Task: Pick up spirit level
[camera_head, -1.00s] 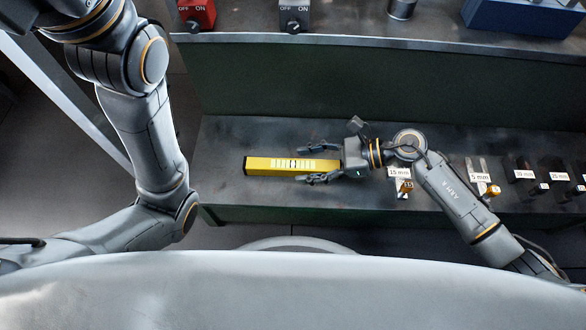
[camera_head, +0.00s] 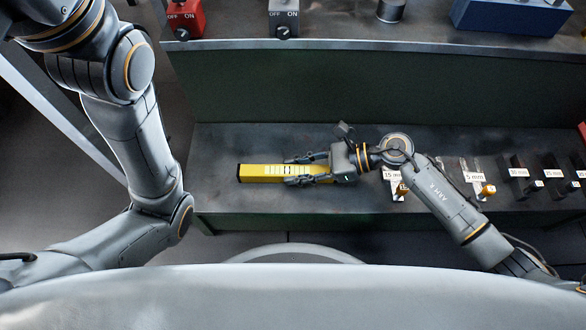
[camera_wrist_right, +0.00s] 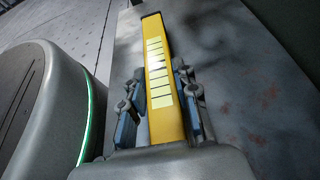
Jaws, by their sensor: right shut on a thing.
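The yellow spirit level (camera_head: 262,173) lies lengthwise on the dark lower shelf of the bench in the head view. My right gripper (camera_head: 291,171) reaches in from the right and is shut on its right part, one finger on each long side. In the right wrist view the spirit level (camera_wrist_right: 153,50) runs away from the palm, with pale marks along its top. The blue-padded fingers (camera_wrist_right: 159,112) flank it there. The level's near end is hidden by the palm. My left arm is at the left of the head view; its gripper is out of frame.
The lower shelf (camera_head: 215,150) is clear around the level's left end. Labelled holders, including a 15 mm one (camera_head: 393,174) and a 5 mm one (camera_head: 474,177), stand to the right. The upper ledge holds a red switch box (camera_head: 186,17), a grey switch box (camera_head: 284,17) and a blue box (camera_head: 510,15).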

